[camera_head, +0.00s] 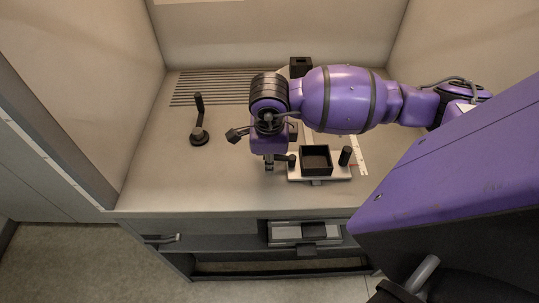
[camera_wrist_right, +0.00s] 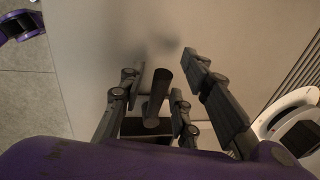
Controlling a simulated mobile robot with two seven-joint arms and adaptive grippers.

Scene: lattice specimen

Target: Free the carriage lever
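The carriage (camera_head: 320,179) is a pale plate carrying an open black box (camera_head: 316,160) and black upright posts. One post (camera_head: 345,156) stands right of the box. Another post (camera_head: 292,161) stands at its left, beside my right gripper (camera_head: 276,161). In the right wrist view a dark post (camera_wrist_right: 160,88) stands between the spread fingers of my right gripper (camera_wrist_right: 166,68), with gaps beside it. Part of the black box (camera_wrist_right: 145,127) shows below it. A black crank-like lever (camera_head: 199,118) on a round base stands apart at the left. My left gripper is not in view.
My right arm covers the back right of the worktop (camera_head: 175,180). A slatted grille (camera_head: 205,88) lies at the back left, and a small black block (camera_head: 300,66) stands at the back. Side walls enclose the worktop. An open shelf (camera_head: 255,243) lies below. The left front is clear.

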